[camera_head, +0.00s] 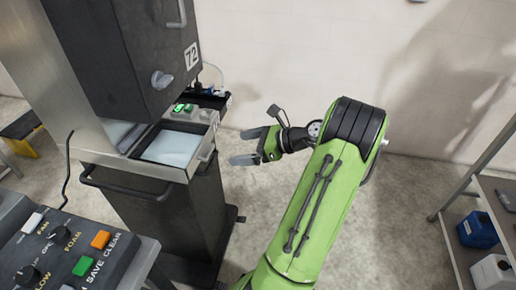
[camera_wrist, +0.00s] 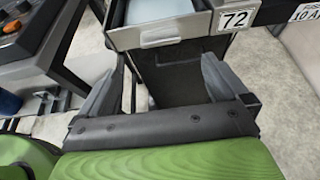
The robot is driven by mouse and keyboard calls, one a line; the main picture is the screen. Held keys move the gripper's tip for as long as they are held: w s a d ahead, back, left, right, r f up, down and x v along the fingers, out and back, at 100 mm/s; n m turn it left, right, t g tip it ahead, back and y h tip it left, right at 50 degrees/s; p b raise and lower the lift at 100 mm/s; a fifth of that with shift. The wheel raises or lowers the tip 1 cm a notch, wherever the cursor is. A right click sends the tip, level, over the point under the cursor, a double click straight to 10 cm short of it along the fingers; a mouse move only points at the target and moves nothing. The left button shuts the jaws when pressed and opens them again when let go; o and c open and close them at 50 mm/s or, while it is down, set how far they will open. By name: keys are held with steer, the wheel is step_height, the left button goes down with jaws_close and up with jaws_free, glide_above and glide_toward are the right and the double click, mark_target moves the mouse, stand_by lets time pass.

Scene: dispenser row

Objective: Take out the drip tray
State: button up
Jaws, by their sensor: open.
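The drip tray (camera_head: 172,149) is a shallow metal-rimmed tray with a pale inside, under the dark dispenser numbered 72. Its front with a small handle (camera_head: 206,152) faces my gripper. In the wrist view the tray (camera_wrist: 165,32) shows at the top, its silver front facing me. My gripper (camera_head: 248,146) is open and empty, to the right of the tray front in the head view and apart from it. In the wrist view my two fingers (camera_wrist: 162,66) are spread wide, with the tray front ahead between them. The tray's far part is hidden under the dispenser.
The dark dispenser body (camera_head: 135,50) hangs over the tray. A dark cabinet (camera_head: 180,215) with a bar handle stands below. A control panel (camera_head: 60,255) with coloured buttons is at the lower left. A shelf with jugs (camera_head: 478,230) is at the right. Floor between is clear.

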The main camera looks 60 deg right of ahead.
mark_target(212, 152)
steer(key=b+x, duration=0.3)
steer(key=x, duration=0.7)
steer(key=shift+w+f+b, duration=0.15)
steer(key=shift+b, duration=0.2)
steer(key=shift+c, duration=0.5)
steer(key=c, duration=1.4)
steer(key=shift+w+r+p, duration=0.1)
steer(key=shift+r+p, duration=0.15)
steer(key=shift+p, duration=0.65)
